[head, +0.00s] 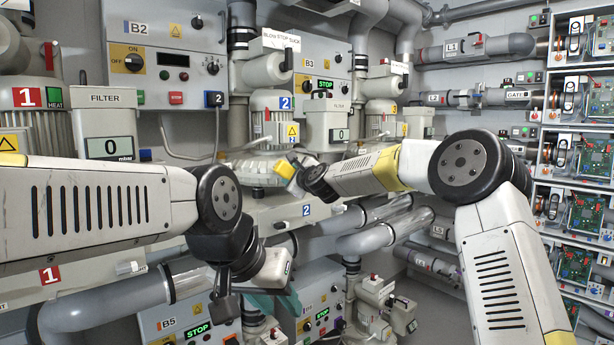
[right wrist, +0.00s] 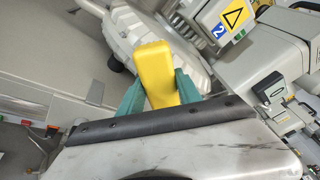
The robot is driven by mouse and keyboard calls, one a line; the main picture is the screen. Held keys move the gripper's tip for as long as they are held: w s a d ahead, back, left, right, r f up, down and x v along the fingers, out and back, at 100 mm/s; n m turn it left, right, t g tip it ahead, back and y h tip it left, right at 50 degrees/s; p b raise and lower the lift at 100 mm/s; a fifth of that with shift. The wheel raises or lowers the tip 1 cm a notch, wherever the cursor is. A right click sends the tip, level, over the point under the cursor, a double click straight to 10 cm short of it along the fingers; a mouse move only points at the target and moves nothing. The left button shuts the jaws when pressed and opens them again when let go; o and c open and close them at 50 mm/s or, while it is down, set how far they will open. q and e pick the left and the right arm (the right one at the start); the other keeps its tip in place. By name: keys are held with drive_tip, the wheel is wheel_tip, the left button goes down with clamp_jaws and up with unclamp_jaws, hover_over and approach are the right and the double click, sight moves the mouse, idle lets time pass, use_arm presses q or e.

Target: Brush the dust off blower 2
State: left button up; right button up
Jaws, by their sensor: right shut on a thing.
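Blower 2 has a pale round ribbed housing (head: 252,173) and a motor marked with a blue 2 (head: 272,106). In the right wrist view the housing (right wrist: 122,28) lies just beyond the fingers, near a blue 2 label. My right gripper (right wrist: 160,90) has its teal fingers shut on a yellow brush (right wrist: 153,62). The brush (head: 285,169) is at the housing's right side in the head view. Its bristles are hidden, and I cannot tell whether it touches the housing. Dust is not clear to see. My left gripper (head: 276,303) hangs low at the centre; its teal fingers are partly hidden.
Control boxes B2 (head: 165,60) and B3 (head: 322,66) hang on the wall behind. Filter boxes (head: 105,125) stand between the blowers. Thick grey pipes (head: 385,232) run below and right of blower 2. Open shelves with circuit boards (head: 585,130) stand at right.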

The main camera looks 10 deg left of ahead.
drive_tip(key=shift+a, duration=0.1)
drive_tip(key=v, duration=0.6)
drive_tip(key=shift+w+d+f, duration=0.2)
drive_tip(key=shift+d+f, duration=0.05)
drive_tip(key=shift+d, duration=0.05)
drive_tip(key=shift+v, duration=1.5)
drive_tip(key=shift+w+d+f, duration=0.15)
